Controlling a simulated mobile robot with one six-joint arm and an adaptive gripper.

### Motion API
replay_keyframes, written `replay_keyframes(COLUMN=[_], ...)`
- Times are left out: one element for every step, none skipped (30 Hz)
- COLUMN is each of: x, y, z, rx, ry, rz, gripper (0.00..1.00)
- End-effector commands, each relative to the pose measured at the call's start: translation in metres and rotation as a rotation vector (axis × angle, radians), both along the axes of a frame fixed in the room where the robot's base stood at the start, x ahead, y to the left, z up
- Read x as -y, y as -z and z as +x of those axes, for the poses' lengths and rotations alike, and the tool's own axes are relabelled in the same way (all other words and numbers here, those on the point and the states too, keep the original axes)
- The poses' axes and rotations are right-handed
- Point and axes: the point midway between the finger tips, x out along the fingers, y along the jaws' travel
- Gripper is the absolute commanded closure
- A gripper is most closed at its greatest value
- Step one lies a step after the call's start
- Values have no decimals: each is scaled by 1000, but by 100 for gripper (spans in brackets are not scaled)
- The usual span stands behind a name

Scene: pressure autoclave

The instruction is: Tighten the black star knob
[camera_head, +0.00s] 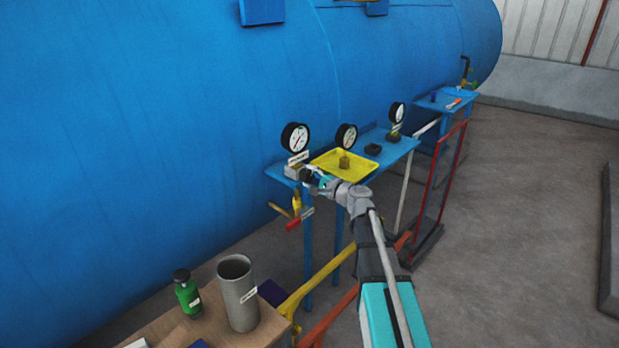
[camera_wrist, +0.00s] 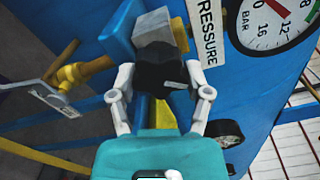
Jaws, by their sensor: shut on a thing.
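The black star knob (camera_wrist: 160,72) sits in front of a grey metal block (camera_wrist: 155,27) in the wrist view. My gripper (camera_wrist: 160,80) has its pale fingers on either side of the knob and is shut on it. The knob's outer edges are partly hidden by the fingers. In the head view my gripper (camera_head: 315,176) is at the left end of the blue bench, below a pressure gauge (camera_head: 295,137). I cannot make out the knob clearly there. The gauge also shows in the wrist view (camera_wrist: 268,22), beside a "PRESSURE" label (camera_wrist: 207,32).
A yellow tray (camera_head: 325,160) lies on the blue bench (camera_head: 392,152) right of my gripper, with more gauges behind. A brass valve with a red handle (camera_head: 293,224) hangs below. The blue vessel (camera_head: 180,110) rises behind. A grey cylinder (camera_head: 238,290) and green bottle (camera_head: 187,293) stand front left.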

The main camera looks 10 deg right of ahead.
Motion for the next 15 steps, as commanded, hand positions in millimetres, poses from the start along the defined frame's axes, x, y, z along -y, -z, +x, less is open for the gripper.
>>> replay_keyframes(x=[-1,-1,-1,-1,-1,-1,-1,-1,-1,-1,-1,-1,-2,-2,-2], y=[1,1,1,1,1,1,2,2,2,2,2,2,2,2,3], z=[0,0,0,0,0,-1,-1,-1,-1,-1,-1,-1,-1,-1,-1], rx=[-25,-42,-65,-81,-98,-121,-138,-154,-177,-193,-210,-233,-249,-266,-288], ry=[-1,-1,-1,-1,-1,-2,-2,-2,-2,-2,-2,-2,-2,-2,-2], rz=[34,57,88,110,134,164,187,209,241,264,286,318,340,363,394], gripper=[84,84,84,84,84,84,84,84,84,84,84,84,84,84,84])
